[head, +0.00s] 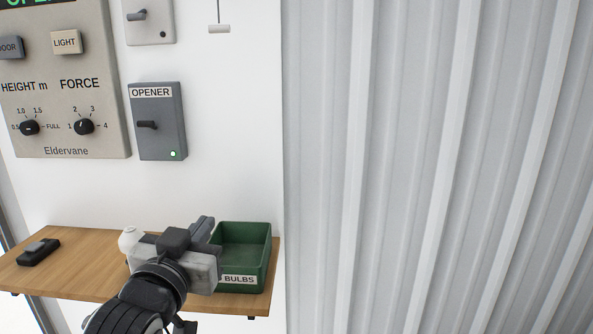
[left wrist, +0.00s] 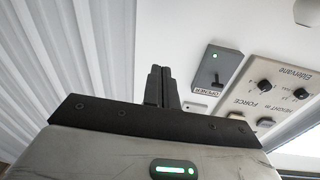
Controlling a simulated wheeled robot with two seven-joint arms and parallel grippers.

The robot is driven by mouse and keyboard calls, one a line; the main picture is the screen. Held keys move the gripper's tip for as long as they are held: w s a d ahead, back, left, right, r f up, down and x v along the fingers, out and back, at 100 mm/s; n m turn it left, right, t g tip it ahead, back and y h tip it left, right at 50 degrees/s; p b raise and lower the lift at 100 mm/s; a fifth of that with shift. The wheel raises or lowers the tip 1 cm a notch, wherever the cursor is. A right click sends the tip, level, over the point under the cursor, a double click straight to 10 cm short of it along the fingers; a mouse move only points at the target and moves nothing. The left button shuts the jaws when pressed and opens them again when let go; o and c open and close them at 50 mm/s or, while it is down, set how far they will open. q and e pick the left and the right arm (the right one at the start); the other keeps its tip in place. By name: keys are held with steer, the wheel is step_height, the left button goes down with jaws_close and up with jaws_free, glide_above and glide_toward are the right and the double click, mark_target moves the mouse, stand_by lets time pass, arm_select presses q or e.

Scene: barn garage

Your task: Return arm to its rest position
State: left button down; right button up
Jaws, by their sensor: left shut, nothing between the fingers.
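My left gripper (head: 205,232) is in the head view, low in the middle-left, in front of the wooden shelf. Its fingers point up and to the right, beside the left wall of a green bin. In the left wrist view its two dark fingers (left wrist: 158,87) are together, with nothing between them. My left arm (head: 135,305) comes up from the bottom edge. My right gripper is in neither view.
The wooden shelf (head: 75,260) holds the green bin (head: 262,262) labelled BULBS, a white bulb (head: 129,239) partly behind my gripper, and a black remote (head: 39,252). An OPENER switch box (head: 160,110) and control panel (head: 70,120) hang above. Corrugated metal (head: 430,170) fills the right.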

arm_select(q)
steer(key=s+f+g, duration=0.2)
steer(key=s+f, duration=0.2)
steer(key=f, duration=0.6)
steer(key=s+f+g, duration=0.2)
steer(key=s+f, duration=0.1)
steer(key=f, duration=0.7)
steer(key=s+f+g, duration=0.3)
steer(key=s+f, duration=1.1)
steer(key=f, duration=0.1)
steer(key=shift+s+g, duration=0.3)
steer(key=shift+g, duration=0.1)
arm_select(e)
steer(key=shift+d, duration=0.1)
